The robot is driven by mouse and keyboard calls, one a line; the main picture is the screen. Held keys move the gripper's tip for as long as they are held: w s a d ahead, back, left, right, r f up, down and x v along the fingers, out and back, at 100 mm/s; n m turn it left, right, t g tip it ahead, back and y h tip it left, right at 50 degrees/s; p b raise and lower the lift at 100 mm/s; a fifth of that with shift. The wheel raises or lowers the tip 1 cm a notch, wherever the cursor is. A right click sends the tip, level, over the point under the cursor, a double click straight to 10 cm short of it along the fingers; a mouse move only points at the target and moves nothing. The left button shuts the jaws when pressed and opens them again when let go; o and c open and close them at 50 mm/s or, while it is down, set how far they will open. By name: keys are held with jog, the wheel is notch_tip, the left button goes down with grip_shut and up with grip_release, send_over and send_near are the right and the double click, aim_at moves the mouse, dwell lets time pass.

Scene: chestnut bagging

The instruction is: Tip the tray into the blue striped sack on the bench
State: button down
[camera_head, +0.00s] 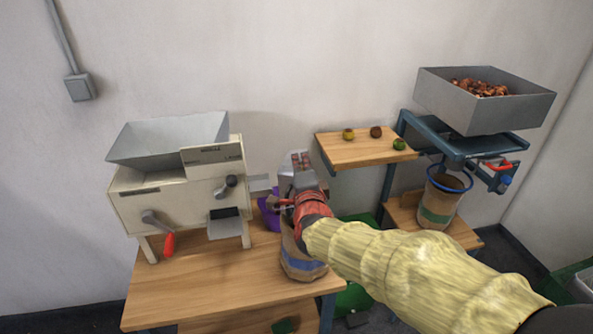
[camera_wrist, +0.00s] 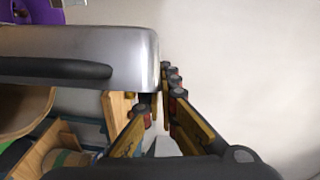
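The grey metal tray (camera_head: 287,179) is up in the air at the right end of the bench, with brown chestnuts (camera_head: 300,160) showing at its far end. It looks tilted. My gripper (camera_head: 290,202) is at its near side and appears shut on it; the exact contact is hidden. In the wrist view the tray (camera_wrist: 60,45) fills the upper left, close to my gripper's fingers (camera_wrist: 157,98). The blue striped sack (camera_head: 303,265) stands upright on the bench (camera_head: 200,290) beneath the tray. Its mouth is mostly hidden by the tray and gripper.
A cream machine (camera_head: 185,205) with a hopper stands left on the bench. A purple container (camera_head: 268,214) is behind the sack.

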jog(key=shift+s+d+f+m+t+b, duration=0.2)
jog(key=shift+d+m+b, duration=0.55)
jog(key=shift+b, duration=0.75)
jog(key=shift+s+d+f+m+t+b, duration=0.1)
jog(key=shift+s+d+m+t+b, duration=0.25)
jog(key=shift+d+b, duration=0.9)
jog(key=shift+s+d+f+m+t+b, duration=0.15)
jog(key=shift+d+m+b, duration=0.5)
jog(key=shift+b, duration=1.1)
